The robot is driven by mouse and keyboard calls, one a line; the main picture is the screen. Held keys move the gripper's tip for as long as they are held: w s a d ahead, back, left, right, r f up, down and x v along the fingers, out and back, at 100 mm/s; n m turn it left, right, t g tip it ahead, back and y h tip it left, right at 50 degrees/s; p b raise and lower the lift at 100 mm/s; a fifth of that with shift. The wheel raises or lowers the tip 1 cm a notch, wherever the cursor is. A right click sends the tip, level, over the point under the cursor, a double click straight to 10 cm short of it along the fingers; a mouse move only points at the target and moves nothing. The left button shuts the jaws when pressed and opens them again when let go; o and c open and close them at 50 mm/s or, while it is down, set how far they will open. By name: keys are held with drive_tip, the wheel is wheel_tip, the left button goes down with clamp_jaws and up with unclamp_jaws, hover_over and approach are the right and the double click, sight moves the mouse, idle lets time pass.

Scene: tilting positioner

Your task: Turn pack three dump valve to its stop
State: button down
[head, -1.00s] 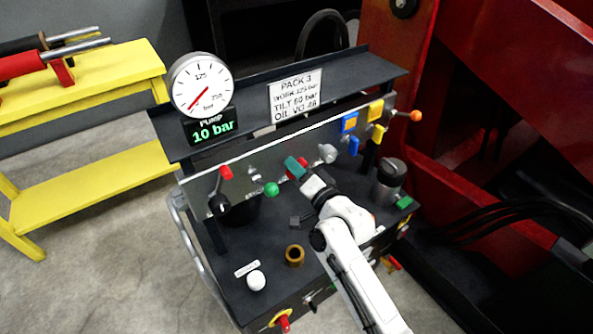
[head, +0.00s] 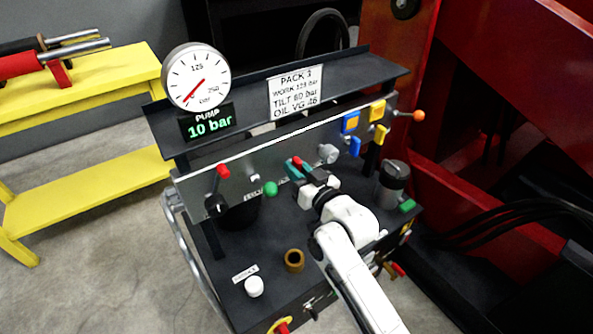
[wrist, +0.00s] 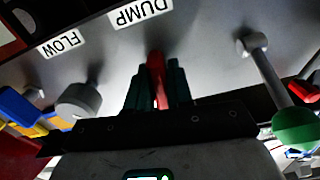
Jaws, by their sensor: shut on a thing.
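The dump valve is a red handle (wrist: 156,78) below the DUMP label (wrist: 140,12) in the wrist view. My gripper (wrist: 157,88) is shut on this red handle, with one dark green finger on each side of it. In the head view my gripper (head: 298,170) is at the panel face, and a bit of the red handle (head: 297,161) shows at the fingertips. The rest of the handle and its pivot are mostly hidden by the fingers. The gauge (head: 196,78) has its needle low, and the pump display (head: 209,124) reads 10 bar.
The grey flow knob (wrist: 78,102) is close beside my gripper. On the other side is a green-ball lever (wrist: 296,128). A red-knobbed lever (head: 223,172) and blue and yellow parts (head: 350,122) are along the panel. A brown ring (head: 294,260) and white knob (head: 254,286) sit on the deck.

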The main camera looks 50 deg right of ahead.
drive_tip(key=shift+f+n, duration=0.1)
drive_tip(key=shift+n, duration=0.6)
drive_tip(key=c, duration=1.1)
unclamp_jaws()
drive_tip(key=p+v, duration=0.1)
drive_tip(key=v, duration=1)
drive_tip(key=shift+w, duration=0.1)
